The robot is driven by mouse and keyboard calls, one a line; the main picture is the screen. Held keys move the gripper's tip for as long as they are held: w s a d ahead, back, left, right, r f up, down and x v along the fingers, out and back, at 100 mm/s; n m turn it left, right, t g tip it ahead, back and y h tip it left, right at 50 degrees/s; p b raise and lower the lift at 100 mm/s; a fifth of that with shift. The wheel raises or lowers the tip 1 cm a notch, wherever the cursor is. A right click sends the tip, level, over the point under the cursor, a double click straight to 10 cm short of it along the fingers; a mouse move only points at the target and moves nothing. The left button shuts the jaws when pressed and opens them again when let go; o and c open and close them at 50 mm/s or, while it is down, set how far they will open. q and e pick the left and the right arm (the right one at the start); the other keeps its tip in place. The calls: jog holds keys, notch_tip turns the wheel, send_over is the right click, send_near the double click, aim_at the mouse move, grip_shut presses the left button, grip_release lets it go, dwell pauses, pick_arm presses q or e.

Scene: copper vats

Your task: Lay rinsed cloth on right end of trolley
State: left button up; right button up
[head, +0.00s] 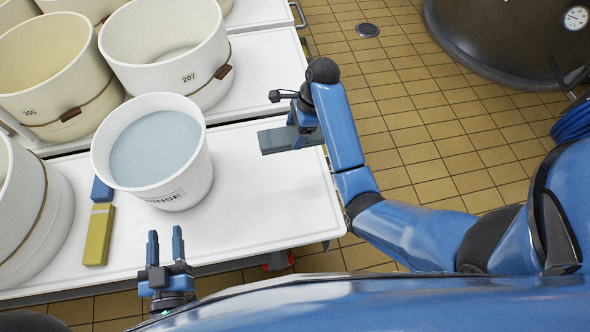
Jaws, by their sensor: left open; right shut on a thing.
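The trolley (265,200) has a white top that runs across the view. A grey-blue cloth (270,142) is at the trolley's right end, beside the right edge. My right gripper (293,137) is over this end and shut on the cloth; its fingertips are partly hidden. I cannot tell whether the whole cloth touches the top. A white bucket marked RINSE (184,190) stands on the trolley left of the cloth, with pale blue water (156,148) in it. My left gripper (165,247) is open and empty near the trolley's front edge, fingers pointing away from me.
A blue block (101,190) and a yellow block (97,236) lie left of the bucket. Large cream tubs (180,45) stand behind and at the left. A dark vat (490,45) stands on the tiled floor at the back right.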

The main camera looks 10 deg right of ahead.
notch_tip(320, 180, down, 15)
jog(key=shift+r+b, duration=0.15)
jog(key=shift+b, duration=1.1)
jog(key=shift+f+b, duration=0.5)
jog(key=shift+f, duration=1.65)
jog(key=o, duration=1.2)
jog(key=shift+f, duration=0.15)
